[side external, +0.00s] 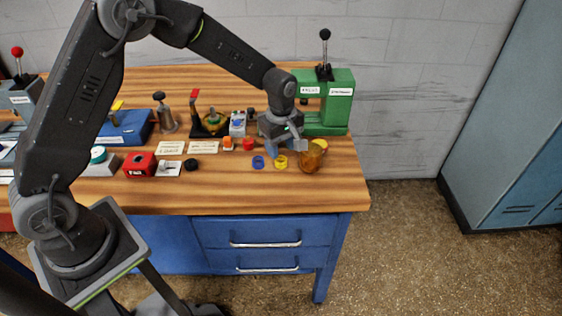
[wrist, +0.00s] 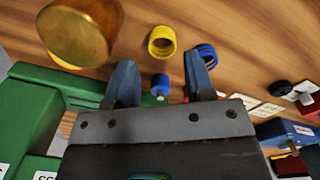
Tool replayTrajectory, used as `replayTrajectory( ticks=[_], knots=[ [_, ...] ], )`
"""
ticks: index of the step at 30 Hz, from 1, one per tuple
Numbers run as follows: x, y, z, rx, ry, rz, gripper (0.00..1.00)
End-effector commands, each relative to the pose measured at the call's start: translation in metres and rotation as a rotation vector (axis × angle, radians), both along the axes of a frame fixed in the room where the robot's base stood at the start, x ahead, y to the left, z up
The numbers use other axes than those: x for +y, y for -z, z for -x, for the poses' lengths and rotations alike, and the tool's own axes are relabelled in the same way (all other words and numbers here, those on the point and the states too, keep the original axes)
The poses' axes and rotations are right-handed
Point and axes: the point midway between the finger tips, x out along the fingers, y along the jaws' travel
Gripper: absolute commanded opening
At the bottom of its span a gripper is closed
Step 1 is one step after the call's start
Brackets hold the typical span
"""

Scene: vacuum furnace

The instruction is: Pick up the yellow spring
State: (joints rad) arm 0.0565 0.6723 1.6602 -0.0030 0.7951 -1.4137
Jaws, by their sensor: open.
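The yellow spring (side external: 281,162) looks like a short yellow ring on the wooden bench, near its front right part. In the wrist view the yellow spring (wrist: 162,41) lies beyond my fingertips, roughly centred between them. My gripper (side external: 286,151) points down over the bench, just behind the yellow spring in the side view. In the wrist view my gripper (wrist: 160,68) has its two blue fingers spread, with nothing held between them. The exact height of the fingertips above the bench is hard to tell.
A blue ring (side external: 258,162) lies left of the yellow spring. A brass-coloured round object (side external: 311,160) stands close on its right. A green press (side external: 338,100) stands behind my gripper. A red part (side external: 249,144) sits further left. The bench front strip is clear.

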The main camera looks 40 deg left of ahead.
Motion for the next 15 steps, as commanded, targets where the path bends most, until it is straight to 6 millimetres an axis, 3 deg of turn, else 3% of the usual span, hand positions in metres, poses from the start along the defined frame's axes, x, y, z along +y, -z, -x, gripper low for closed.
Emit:
replayTrajectory(
  ticks=[6,15],
  knots=[
    [0.001,0.033,0.002,0.003,0.0,-0.001,0.49],
    [0.001,0.042,0.002,0.0,0.0,-0.001,0.49]
  ],
)
